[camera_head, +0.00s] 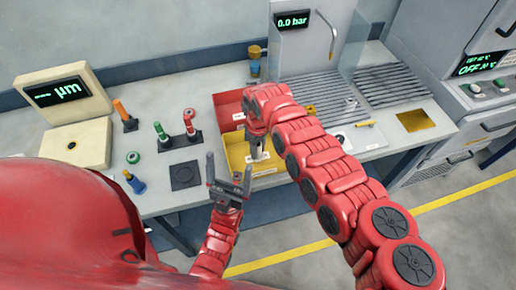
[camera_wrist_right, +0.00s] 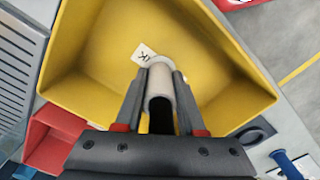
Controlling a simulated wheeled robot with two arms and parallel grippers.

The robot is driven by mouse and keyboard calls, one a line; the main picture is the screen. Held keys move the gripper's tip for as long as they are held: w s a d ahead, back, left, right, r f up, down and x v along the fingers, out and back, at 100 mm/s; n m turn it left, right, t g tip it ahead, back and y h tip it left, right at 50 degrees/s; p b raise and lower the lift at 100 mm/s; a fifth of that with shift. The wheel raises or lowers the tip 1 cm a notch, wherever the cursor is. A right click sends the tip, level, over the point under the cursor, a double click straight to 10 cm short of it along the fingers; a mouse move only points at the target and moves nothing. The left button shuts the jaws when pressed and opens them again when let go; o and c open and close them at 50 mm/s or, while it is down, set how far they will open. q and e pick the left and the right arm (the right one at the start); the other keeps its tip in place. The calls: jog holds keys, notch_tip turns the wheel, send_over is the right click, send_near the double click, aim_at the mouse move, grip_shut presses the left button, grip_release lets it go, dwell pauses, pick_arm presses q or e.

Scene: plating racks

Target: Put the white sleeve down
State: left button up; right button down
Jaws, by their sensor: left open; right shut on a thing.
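The white sleeve (camera_wrist_right: 160,82) is a short pale tube. My right gripper (camera_wrist_right: 159,74) is shut on it, one finger on each side. In the right wrist view they are over the yellow bin (camera_wrist_right: 85,60), with its floor and a small white label (camera_wrist_right: 143,53) beyond the sleeve. I cannot tell whether the sleeve touches the bin floor. In the head view the right gripper (camera_head: 257,147) reaches down into the yellow bin (camera_head: 272,178), and the arm hides part of the bin. My left gripper (camera_head: 229,166) is open and empty in front of the bench.
A red bin (camera_head: 228,106) stands behind the yellow one. A black square pad (camera_head: 185,175), red and green pieces on a dark stand (camera_head: 179,140) and a gauge reading µm (camera_head: 62,95) are to the left. A grooved draining rack (camera_head: 310,95) lies to the right.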

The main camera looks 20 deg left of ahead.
jog(key=shift+f, duration=0.1)
jog(key=shift+f, duration=0.15)
jog(key=c, duration=0.5)
grip_release()
